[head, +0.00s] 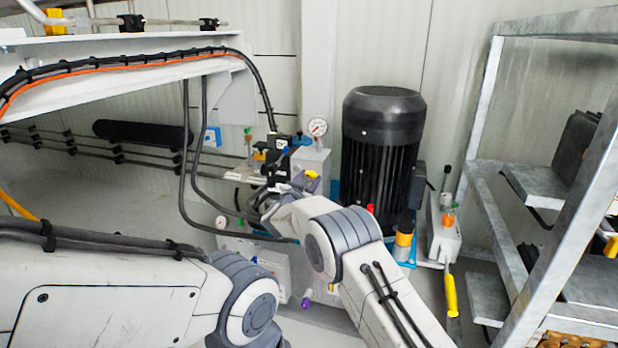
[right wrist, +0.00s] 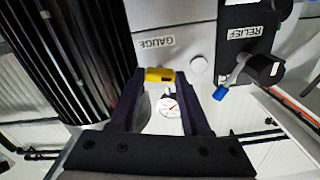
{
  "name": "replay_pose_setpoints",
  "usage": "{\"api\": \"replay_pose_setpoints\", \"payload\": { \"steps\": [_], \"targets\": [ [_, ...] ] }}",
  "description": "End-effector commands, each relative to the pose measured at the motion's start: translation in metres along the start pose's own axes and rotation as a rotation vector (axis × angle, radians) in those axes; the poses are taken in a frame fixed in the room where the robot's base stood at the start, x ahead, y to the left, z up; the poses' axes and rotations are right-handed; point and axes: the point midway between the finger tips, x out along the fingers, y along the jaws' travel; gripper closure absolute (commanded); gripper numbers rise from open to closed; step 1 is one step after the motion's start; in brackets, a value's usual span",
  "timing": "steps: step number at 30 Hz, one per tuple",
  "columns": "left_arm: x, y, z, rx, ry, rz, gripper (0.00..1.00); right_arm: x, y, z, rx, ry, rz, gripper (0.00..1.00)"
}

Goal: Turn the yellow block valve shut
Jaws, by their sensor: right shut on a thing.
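The yellow block valve handle (head: 311,175) sits on the pump unit, left of the black motor, below the pressure gauge (head: 317,127). In the right wrist view the yellow handle (right wrist: 158,74) lies between the fingertips of my right gripper (right wrist: 160,80), near a plate labelled GAUGE (right wrist: 156,42). The right gripper (head: 300,183) is shut on this handle; my wrist hides part of the fingers in the head view. The gauge dial (right wrist: 168,108) shows between the fingers. My left arm comes in from the left, but its gripper is out of view.
A black finned motor (head: 383,140) stands just right of the valve. A blue-tipped lever (right wrist: 220,93) is beside the RELIEF label. Black hoses (head: 185,150) hang at the left. A metal rack (head: 480,180) and a yellow-handled lever (head: 450,293) are at the right.

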Motion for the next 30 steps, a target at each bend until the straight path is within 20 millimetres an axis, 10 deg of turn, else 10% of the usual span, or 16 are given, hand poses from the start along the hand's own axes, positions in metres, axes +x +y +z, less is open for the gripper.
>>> {"api": "replay_pose_setpoints", "payload": {
  "steps": [30],
  "targets": [
    [0.011,-0.001,0.001,0.0,0.0,0.0,1.0,-0.001,0.001,0.003,0.96,0.001,0.002,1.0]
  ]
}}
